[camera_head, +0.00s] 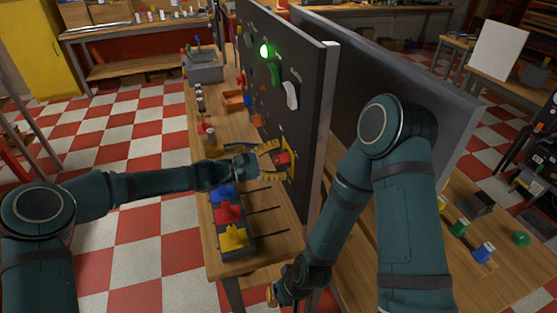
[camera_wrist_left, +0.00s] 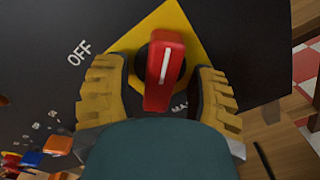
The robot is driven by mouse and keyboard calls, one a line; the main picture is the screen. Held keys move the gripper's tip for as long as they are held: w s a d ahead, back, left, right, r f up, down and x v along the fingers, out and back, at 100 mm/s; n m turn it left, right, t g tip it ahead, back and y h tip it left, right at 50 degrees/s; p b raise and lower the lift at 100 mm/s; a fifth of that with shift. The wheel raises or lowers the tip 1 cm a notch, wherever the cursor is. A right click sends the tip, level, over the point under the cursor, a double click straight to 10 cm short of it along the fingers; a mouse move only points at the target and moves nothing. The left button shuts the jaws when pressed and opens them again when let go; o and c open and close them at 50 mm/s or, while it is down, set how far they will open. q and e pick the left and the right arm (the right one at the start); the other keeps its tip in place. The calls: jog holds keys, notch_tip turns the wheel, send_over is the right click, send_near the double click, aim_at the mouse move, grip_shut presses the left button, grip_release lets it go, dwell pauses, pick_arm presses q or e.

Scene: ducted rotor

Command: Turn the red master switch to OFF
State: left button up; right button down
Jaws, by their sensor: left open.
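The red master switch (camera_wrist_left: 165,72) is a red knob with a white line on a yellow diamond plate (camera_wrist_left: 190,30) on the black panel. In the left wrist view the line runs nearly upright, leaning slightly right at its top, and the OFF label (camera_wrist_left: 78,52) is left of it. In the head view the switch (camera_head: 283,158) is low on the panel. My left gripper (camera_head: 272,163) is open, one yellow finger on each side of the knob, with gaps visible. The lettering below the knob is partly hidden. My right gripper (camera_head: 274,295) hangs low at bottom centre, its fingers mostly hidden.
The panel also carries a lit green lamp (camera_head: 264,50), a green switch (camera_head: 276,74) and a white switch (camera_head: 291,95). Blue, red and yellow sliders (camera_head: 232,237) sit on the bench below my left arm. A grey panel (camera_head: 430,90) stands right of the black one.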

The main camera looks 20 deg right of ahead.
pick_arm(q)
jog(key=shift+a, duration=0.1)
grip_shut()
jog(key=n+p, duration=0.3)
jog(key=n, duration=0.1)
jog(key=shift+r+p, duration=0.2)
jog(key=shift+p, duration=0.1)
jog(key=n+p, duration=0.2)
jog(key=shift+n, duration=0.3)
jog(key=n+p, duration=0.3)
jog(key=n, duration=0.2)
jog(key=shift+s+n, duration=0.15)
jog(key=shift+n, duration=0.15)
jog(key=n+p, duration=0.2)
jog(key=n, duration=0.1)
jog(key=shift+f, duration=0.1)
jog(key=shift+n+p, duration=0.45)
jog(key=shift+n, duration=0.85)
